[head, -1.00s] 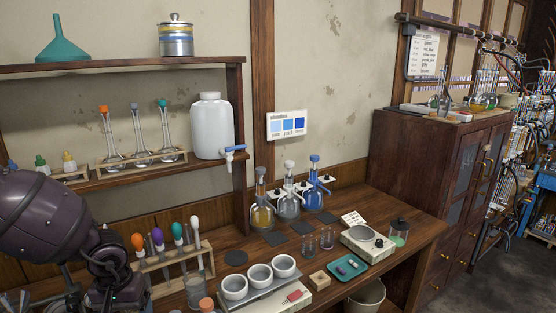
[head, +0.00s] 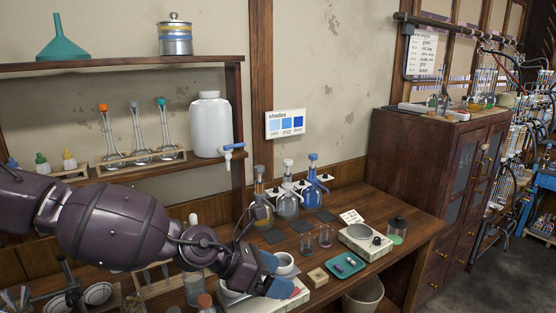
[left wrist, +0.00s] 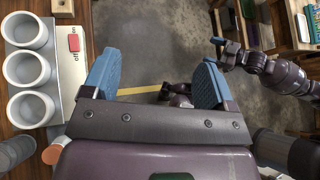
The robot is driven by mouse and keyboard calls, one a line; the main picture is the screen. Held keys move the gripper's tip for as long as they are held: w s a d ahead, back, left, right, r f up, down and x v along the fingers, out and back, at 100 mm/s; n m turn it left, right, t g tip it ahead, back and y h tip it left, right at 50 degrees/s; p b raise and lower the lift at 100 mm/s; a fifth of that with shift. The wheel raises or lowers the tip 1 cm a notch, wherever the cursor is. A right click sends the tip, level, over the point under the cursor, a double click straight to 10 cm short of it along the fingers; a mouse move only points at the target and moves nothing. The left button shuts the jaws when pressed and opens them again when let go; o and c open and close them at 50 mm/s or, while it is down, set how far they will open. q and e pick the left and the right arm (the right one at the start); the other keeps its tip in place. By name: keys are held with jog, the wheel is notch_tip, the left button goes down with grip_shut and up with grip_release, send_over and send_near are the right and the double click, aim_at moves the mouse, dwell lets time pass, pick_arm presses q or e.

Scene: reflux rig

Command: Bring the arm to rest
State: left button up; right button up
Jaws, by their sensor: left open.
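My left arm reaches across the front of the bench in the head view. Its left gripper (head: 277,275) is open, with its blue fingers apart in front of the white cups. In the left wrist view the same gripper (left wrist: 155,80) has nothing between its fingers, and floor shows beyond them. The white cups (left wrist: 28,72) stand in a row to its left, beside a plate with a red switch (left wrist: 73,43). Another purple arm with a blue-tipped gripper (left wrist: 225,45), my right, shows at upper right; its jaw opening is too small to tell.
The arm hides much of the dropper rack. A beaker (head: 194,287) stands close under the forearm. A wooden block (head: 318,277), teal tray (head: 347,264) and scale (head: 364,238) lie to the right. Pump bottles (head: 288,203) stand behind. Free floor lies right of the bench.

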pick_arm(q)
jog(key=s+d+r+n+t+h, duration=0.2)
jog(key=d+r+n+t+h, duration=0.25)
jog(key=d+n, duration=0.75)
jog(key=w+a+f+n+t+y+b, duration=0.1)
jog(key=a+f+n+t+y, duration=0.55)
jog(key=a+n, duration=0.75)
jog(key=a+f+n+t+y, duration=0.3)
jog(key=a+f+n, duration=0.7)
jog(key=n, duration=0.6)
jog(key=s+a+f+n+g+y, duration=0.2)
jog(key=s+a+f+n+y, duration=0.1)
jog(key=s+a+f, duration=0.4)
jog(key=s+a+f+n+g+y+b, duration=0.1)
jog(key=s+a+f+n+g+y, duration=0.1)
jog(key=s+a+f, duration=0.6)
jog(key=s+f+n+y, duration=0.1)
jog(key=s+f, duration=0.2)
jog(key=s, duration=0.2)
jog(key=shift+s+f+g+y, duration=0.3)
jog(key=shift+s+f+g, duration=0.1)
